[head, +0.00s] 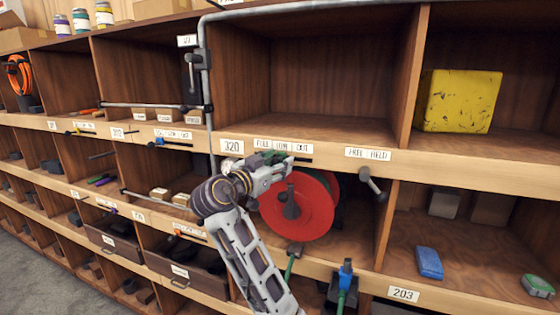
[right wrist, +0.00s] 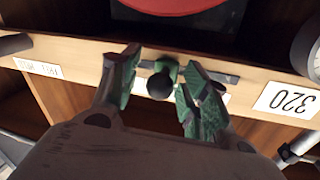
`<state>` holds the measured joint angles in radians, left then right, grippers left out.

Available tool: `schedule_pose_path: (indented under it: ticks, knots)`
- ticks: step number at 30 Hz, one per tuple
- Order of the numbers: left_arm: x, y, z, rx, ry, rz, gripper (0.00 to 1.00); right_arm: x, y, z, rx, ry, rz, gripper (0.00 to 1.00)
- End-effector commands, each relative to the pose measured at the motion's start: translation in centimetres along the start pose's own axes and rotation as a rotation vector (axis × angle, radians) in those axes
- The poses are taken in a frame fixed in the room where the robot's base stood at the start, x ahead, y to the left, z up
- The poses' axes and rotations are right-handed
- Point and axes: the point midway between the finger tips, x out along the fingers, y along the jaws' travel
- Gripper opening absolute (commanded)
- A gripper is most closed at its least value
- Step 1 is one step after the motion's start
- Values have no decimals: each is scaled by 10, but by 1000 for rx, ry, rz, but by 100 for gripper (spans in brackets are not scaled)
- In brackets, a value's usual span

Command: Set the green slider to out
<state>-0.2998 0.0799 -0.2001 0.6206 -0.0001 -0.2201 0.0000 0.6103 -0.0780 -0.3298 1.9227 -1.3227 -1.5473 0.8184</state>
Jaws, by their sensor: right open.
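The green slider's dark round knob (right wrist: 160,84) shows in the right wrist view, on the shelf edge in a dark slot (right wrist: 225,77). My right gripper (right wrist: 158,80) is open, with one finger on each side of the knob and a visible gap to the right finger. The knob sits left of the middle of the visible slot, on the side away from the 320 plate (right wrist: 290,99). In the head view my right gripper (head: 272,160) hides the knob below the FULL, LOW, OUT label (head: 283,146). My left gripper is out of view.
A red reel (head: 310,207) is in the bay just below my right gripper. A grey lever (head: 372,183) juts out below the FREE, HELD label (head: 368,153). A pipe (head: 206,90) with a dark valve stands to the left. The bay above is empty.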

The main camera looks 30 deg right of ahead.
Motion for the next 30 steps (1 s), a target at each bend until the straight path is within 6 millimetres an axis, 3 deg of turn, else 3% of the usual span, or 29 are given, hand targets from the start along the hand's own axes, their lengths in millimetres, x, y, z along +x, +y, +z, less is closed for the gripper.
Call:
schedule_pose_path:
  ticks: [11,21,30]
  knots:
    - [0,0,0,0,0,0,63,-1,0,0,0,0,0,44]
    - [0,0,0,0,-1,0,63,-1,0,0,0,0,0,0]
    - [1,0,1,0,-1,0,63,0,1,0,0,0,0,0]
